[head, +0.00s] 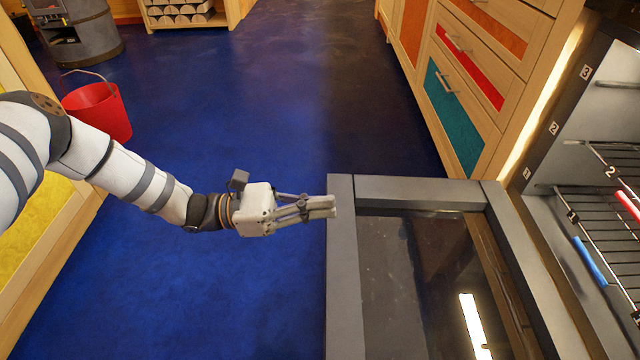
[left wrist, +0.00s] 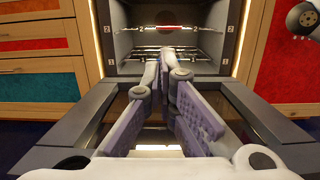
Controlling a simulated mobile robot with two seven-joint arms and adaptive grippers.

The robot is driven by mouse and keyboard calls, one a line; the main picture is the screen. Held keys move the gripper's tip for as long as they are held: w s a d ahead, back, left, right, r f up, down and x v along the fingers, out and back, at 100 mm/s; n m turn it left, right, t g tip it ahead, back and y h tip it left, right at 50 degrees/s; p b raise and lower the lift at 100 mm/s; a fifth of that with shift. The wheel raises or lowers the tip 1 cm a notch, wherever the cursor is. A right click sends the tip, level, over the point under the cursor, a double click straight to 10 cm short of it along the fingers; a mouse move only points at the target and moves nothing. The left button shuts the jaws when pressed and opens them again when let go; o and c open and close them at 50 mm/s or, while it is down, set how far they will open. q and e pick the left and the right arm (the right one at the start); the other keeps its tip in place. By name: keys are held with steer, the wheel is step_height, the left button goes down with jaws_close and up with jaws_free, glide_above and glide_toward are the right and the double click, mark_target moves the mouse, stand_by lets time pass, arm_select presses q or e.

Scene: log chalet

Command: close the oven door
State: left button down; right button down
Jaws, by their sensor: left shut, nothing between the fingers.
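The oven door (head: 343,270) is open and folded down flat, a grey frame around a dark glass pane. In the left wrist view the door (left wrist: 72,128) stretches ahead towards the open oven (left wrist: 122,42). In the head view the oven (head: 562,155) is at the right. My left gripper (head: 333,206) is shut and empty, with its fingertips at the door's outer edge, near its far corner. I cannot tell whether they touch it. Its fingers also fill the middle of the left wrist view (left wrist: 165,62). My right gripper is not in view.
Wire racks (head: 612,222) sit in the oven, with a blue piece (head: 590,260) and a red piece (head: 628,204) at them. Wooden drawers (head: 460,85) stand beyond the door. A red bucket (head: 98,108) is at the left. The blue floor (head: 250,120) between is clear.

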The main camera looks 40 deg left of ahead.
arm_select(q)
steer(key=w+d+r, duration=0.4)
steer(key=d, duration=0.2)
steer(key=shift+w+d, duration=0.25)
steer(key=shift+d, duration=0.1)
stand_by(1.3)
